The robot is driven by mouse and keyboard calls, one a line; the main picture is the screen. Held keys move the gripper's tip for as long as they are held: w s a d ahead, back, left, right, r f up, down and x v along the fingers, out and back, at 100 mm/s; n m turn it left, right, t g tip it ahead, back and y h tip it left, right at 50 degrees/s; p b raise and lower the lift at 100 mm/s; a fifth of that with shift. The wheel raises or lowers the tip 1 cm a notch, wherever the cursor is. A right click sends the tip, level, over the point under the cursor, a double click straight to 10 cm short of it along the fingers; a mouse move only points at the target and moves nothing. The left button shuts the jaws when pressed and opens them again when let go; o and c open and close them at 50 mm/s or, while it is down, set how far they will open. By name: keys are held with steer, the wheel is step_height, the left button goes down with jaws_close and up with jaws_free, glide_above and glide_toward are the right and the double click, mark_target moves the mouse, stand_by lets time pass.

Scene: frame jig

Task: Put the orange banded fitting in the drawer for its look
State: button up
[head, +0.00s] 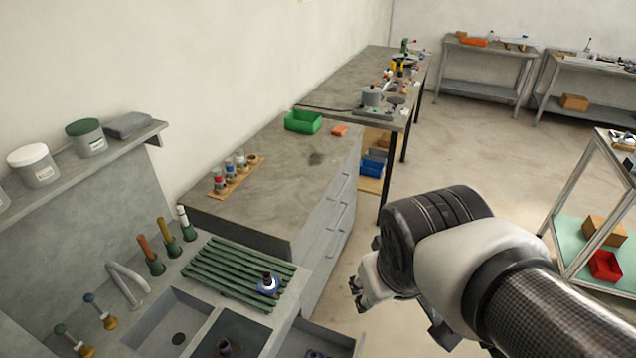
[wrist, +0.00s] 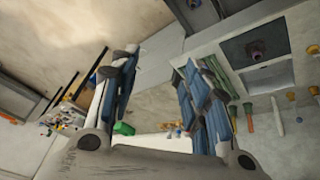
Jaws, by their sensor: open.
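I cannot pick out an orange banded fitting for sure. A dark-topped fitting with a blue and white base (head: 268,285) stands on the green slatted rack (head: 225,272). An open drawer (head: 345,341) at the bottom edge holds small dark purple items. Closed drawers (head: 333,222) with handles are in the grey cabinet front. My gripper (head: 360,290) is over the floor right of the cabinet; in the wrist view (wrist: 158,68) its fingers are apart and empty.
A wooden rack (head: 238,184) of small jars, a green bin (head: 303,121) and an orange block (head: 340,130) are on the cabinet top. Upright green-based tools (head: 152,262) and a tap (head: 128,284) stand by the sink. A shelf unit (head: 572,226) is at right. Floor between is clear.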

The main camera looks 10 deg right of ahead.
steer(key=s+a+r+y, duration=0.1)
steer(key=s+a, duration=0.2)
steer(key=s, duration=0.2)
steer(key=shift+s+m, duration=0.3)
steer(key=shift+s, duration=0.05)
